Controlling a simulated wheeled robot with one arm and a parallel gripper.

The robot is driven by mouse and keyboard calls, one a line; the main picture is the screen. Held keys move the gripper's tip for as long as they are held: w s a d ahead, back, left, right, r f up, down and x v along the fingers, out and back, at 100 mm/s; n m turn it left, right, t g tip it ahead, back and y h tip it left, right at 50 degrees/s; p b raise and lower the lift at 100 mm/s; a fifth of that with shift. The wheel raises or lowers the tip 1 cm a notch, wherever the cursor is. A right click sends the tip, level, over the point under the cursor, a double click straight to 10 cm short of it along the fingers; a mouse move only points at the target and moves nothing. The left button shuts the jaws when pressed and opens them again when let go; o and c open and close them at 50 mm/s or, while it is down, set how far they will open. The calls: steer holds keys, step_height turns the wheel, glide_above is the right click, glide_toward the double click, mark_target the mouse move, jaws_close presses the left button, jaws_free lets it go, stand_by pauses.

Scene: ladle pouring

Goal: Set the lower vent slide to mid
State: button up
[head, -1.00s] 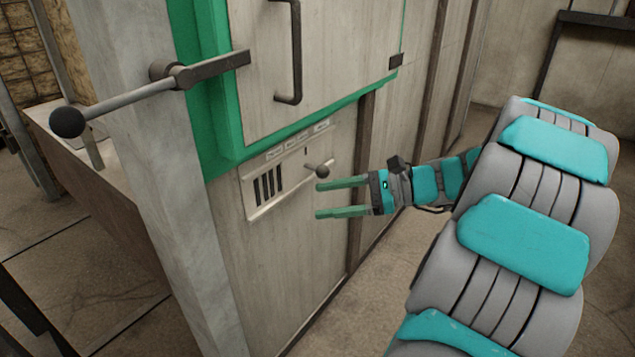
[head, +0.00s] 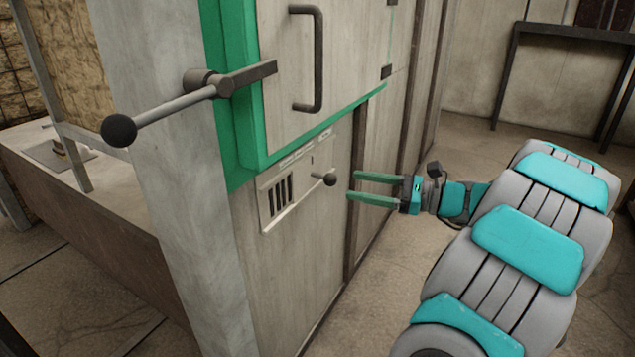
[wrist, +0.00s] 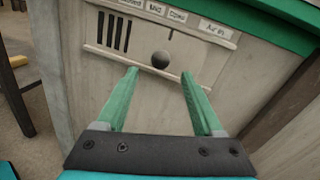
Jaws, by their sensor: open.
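The lower vent slide is a pale plate with dark slots (head: 278,196) set low in the cabinet front. Its dark round knob (head: 330,179) sticks out at the right of the slots. In the wrist view the knob (wrist: 161,60) lies just beyond and between my fingertips, with the slots (wrist: 114,32) to its left. Labels above the plate include one that looks like "Mid" (wrist: 155,8). My gripper (head: 350,186) is open and empty, its green fingers pointing at the knob with a small gap in the head view.
Above the vent are a green frame (head: 232,130) and a door with a dark handle (head: 318,60). A lever with a black ball (head: 118,130) juts out at the left. The floor (head: 350,290) right of the cabinet is clear.

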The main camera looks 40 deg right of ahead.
mark_target(330, 177)
steer(key=x, duration=0.7)
steer(key=shift+w+a, duration=0.1)
steer(key=shift+w, duration=0.1)
jaws_close()
stand_by(0.4)
stand_by(0.9)
